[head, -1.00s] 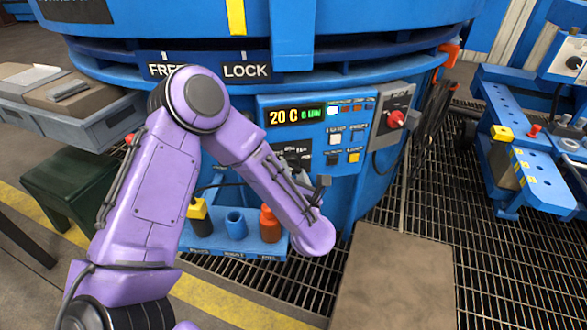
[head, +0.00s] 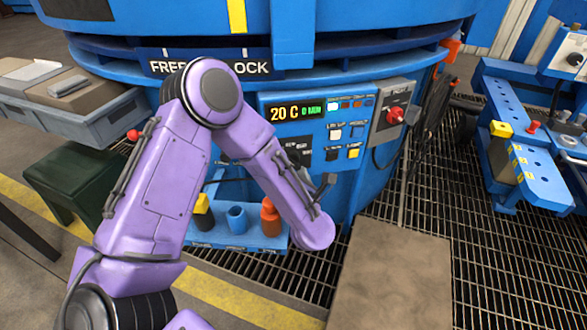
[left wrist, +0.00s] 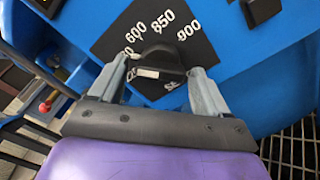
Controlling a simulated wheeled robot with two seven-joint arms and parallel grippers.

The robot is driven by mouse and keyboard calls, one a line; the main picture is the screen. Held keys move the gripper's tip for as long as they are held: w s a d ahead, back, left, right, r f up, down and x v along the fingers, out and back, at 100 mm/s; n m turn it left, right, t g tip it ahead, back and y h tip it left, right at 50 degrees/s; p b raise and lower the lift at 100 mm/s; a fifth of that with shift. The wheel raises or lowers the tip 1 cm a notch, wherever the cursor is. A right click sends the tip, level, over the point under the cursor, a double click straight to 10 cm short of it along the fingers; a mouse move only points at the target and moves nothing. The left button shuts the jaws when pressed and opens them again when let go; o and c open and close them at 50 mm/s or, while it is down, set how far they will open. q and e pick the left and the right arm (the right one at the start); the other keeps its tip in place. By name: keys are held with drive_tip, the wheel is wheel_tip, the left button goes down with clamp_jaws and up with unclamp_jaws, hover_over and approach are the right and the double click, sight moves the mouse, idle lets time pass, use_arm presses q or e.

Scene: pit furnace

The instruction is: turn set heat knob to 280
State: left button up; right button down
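The heat knob (left wrist: 160,66) is dark, with a pale mark, on a black dial plate with white numbers, in the left wrist view. My left gripper (left wrist: 159,72) has its two grey fingers on either side of the knob, apart from each other. I cannot tell whether they touch it. In the head view my purple left arm hides the knob and most of the hand; part of the dial plate (head: 298,148) shows. My right gripper is not in view.
A red switch (head: 395,116) on a grey box and several small buttons (head: 354,153) sit right of the dial. Below stands a blue holder (head: 238,243) with an orange bottle (head: 270,218). A blue bench (head: 535,165) is at the right, over grated floor.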

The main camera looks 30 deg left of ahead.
use_arm(q)
drive_tip(key=p+v, duration=0.1)
drive_tip(key=v, duration=0.9)
drive_tip(key=shift+s+d, duration=0.15)
drive_tip(key=shift+d, duration=0.1)
